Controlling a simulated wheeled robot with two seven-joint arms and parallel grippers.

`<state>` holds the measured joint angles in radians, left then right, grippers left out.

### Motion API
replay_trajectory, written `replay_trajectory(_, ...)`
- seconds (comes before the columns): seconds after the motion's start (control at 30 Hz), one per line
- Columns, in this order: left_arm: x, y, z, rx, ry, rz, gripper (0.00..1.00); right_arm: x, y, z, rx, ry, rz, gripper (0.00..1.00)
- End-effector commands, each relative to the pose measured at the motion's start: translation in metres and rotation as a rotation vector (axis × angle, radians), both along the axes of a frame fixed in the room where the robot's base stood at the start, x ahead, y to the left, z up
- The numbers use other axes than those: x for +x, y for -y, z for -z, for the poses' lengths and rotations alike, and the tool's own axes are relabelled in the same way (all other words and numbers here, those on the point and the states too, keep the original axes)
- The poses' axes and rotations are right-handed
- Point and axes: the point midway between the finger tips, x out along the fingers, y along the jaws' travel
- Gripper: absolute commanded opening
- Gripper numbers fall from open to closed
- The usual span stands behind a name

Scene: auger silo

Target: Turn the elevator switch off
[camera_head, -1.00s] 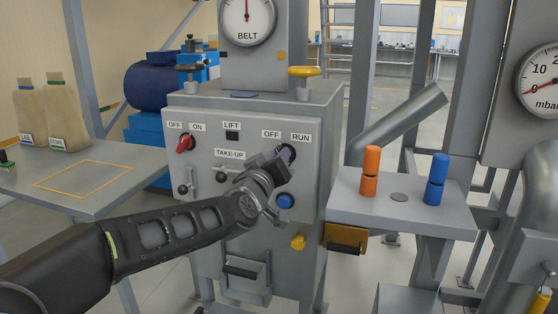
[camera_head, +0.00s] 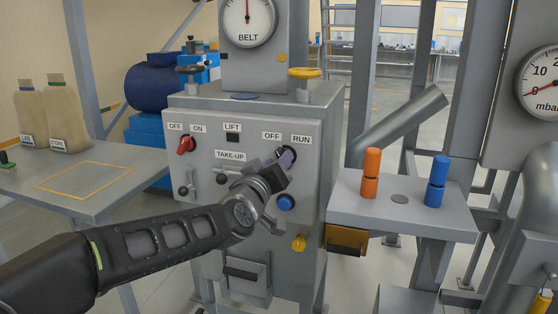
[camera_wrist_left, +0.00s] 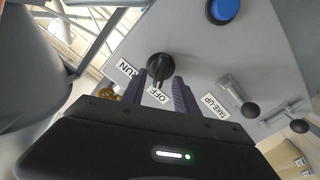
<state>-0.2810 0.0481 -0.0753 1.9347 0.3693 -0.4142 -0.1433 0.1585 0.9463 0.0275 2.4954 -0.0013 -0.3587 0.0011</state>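A black rotary switch (camera_wrist_left: 160,67) with OFF and RUN labels is on the grey control panel (camera_wrist_left: 205,55). In the head view this switch (camera_head: 289,153) is at the panel's upper right, partly covered by my left gripper (camera_head: 279,163). In the wrist view the two dark fingers of my left gripper (camera_wrist_left: 161,92) are apart, just short of the switch, with the OFF label showing between them. I cannot tell contact or exactly where the knob points. A red switch (camera_head: 186,145) with OFF and ON labels is at the panel's left. My right gripper is out of view.
Small levers (camera_head: 185,190) are at the panel's left. A shelf (camera_head: 400,218) with orange and blue cylinders stands right. A side table (camera_head: 75,205) stands left.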

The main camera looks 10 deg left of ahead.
Motion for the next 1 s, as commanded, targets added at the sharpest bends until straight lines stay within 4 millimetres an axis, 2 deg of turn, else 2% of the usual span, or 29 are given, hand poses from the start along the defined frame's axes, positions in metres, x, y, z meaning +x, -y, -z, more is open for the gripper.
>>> replay_trajectory(0.2, -0.037, -0.002, -0.002, 0.000, 0.001, 0.000, 0.36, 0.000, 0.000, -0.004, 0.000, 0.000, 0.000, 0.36)
replay_trajectory(0.33, -0.053, -0.004, -0.001, -0.001, 0.001, -0.001, 0.36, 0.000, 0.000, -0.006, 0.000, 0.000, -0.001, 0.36)
replay_trajectory(0.47, -0.060, -0.004, 0.000, 0.000, 0.000, 0.000, 0.36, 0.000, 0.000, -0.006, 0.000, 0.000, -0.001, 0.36)
replay_trajectory(0.8, -0.060, -0.003, 0.001, -0.011, -0.002, 0.003, 0.36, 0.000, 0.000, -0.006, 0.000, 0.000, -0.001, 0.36)
replay_trajectory(0.9, -0.063, 0.008, 0.014, 0.003, -0.024, 0.037, 0.36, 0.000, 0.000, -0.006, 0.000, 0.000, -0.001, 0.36)
replay_trajectory(0.97, -0.062, 0.019, 0.032, 0.020, -0.055, 0.060, 0.36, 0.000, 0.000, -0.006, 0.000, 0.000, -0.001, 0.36)
replay_trajectory(1.0, -0.061, 0.026, 0.048, 0.030, -0.082, 0.077, 0.36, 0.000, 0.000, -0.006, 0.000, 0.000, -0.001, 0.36)
